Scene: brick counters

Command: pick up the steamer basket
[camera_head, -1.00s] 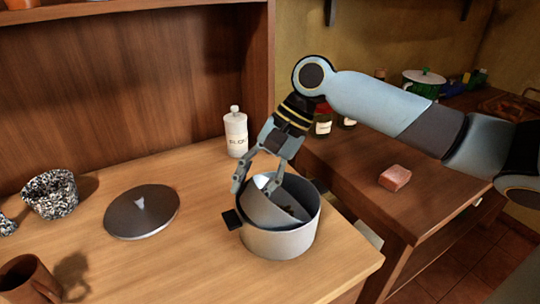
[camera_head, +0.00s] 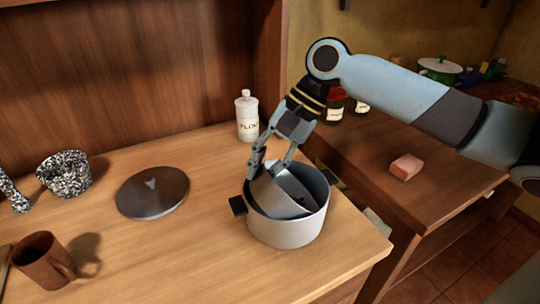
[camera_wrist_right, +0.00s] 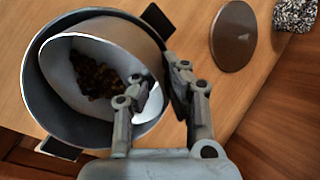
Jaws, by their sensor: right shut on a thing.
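The steamer basket (camera_head: 274,196) is a grey metal bowl sitting tilted inside a larger grey pot (camera_head: 288,233) with black side handles. Small brown pieces (camera_wrist_right: 95,78) lie inside the basket in the right wrist view. My right gripper (camera_head: 272,169) reaches down from above and is shut on the basket's rim at the pot's back side. In the right wrist view, one finger of the gripper (camera_wrist_right: 160,82) is inside the basket and the other outside. The basket's lower part is hidden by the pot wall. My left gripper is not in view.
A round metal lid (camera_head: 152,193) lies left of the pot. A speckled mortar (camera_head: 63,174) and a brown mug (camera_head: 42,256) stand farther left. A white bottle (camera_head: 247,117) stands behind the pot. A pinkish block (camera_head: 405,166) lies on the darker counter (camera_head: 400,200) at right.

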